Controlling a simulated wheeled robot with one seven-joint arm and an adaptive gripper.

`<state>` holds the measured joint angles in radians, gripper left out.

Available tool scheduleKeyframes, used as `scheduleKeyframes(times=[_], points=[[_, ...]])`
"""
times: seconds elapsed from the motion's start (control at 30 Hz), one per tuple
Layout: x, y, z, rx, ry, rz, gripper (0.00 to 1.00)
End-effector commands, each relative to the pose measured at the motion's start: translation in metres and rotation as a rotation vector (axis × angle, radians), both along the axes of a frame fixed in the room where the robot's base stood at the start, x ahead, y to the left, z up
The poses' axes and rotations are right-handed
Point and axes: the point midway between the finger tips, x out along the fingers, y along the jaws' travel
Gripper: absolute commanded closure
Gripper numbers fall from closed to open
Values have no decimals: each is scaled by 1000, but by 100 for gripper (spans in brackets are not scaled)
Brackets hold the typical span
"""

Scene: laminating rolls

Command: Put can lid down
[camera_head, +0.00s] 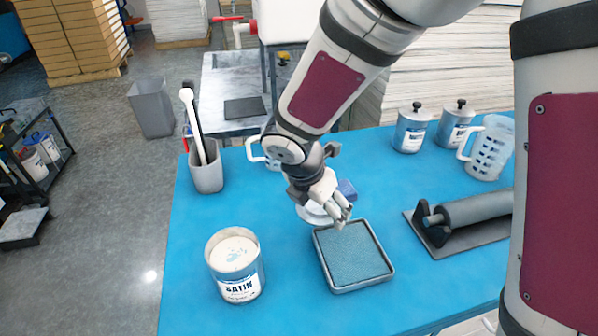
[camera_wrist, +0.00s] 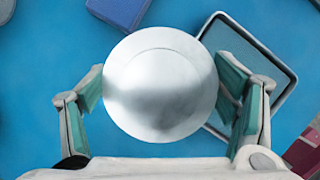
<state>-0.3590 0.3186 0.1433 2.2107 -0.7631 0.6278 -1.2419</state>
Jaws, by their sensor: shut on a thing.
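The can lid is a round, pale metal disc (camera_wrist: 160,84) that fills the middle of the wrist view, between the two green-padded fingers of my gripper (camera_wrist: 162,108). My gripper is shut on it. In the head view the lid (camera_head: 314,213) shows partly, behind and left of my gripper (camera_head: 343,212). It is over the blue table, near the back left corner of the grey tray; I cannot tell its height. The open can labelled SATIN (camera_head: 236,268) stands upright at the front left of the table, apart from my gripper, with pale contents.
The shallow tray (camera_head: 391,272) with a blue-grey pad lies just in front of my gripper. A blue block (camera_head: 347,190) is close behind it. A roller (camera_head: 474,210) on a plate lies right. A grey tool holder (camera_head: 207,176) stands back left. Bare blue table lies around the can.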

Motion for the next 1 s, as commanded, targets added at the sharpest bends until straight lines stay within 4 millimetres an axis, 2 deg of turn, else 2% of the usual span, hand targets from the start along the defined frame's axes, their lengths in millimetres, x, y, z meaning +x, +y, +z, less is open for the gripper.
scheduleKeyframes(times=[0.03, 0.2, 0.4, 0.57, 0.8, 1.0], points=[[12, 6, -2, 0, 0, -1, 42], [47, 23, -6, 0, 1, -4, 42], [71, 34, -8, 0, 1, -4, 42], [74, 36, -13, -2, 2, -3, 42], [73, 36, -43, -3, 3, -2, 42], [73, 36, -43, 0, 1, -4, 42]])
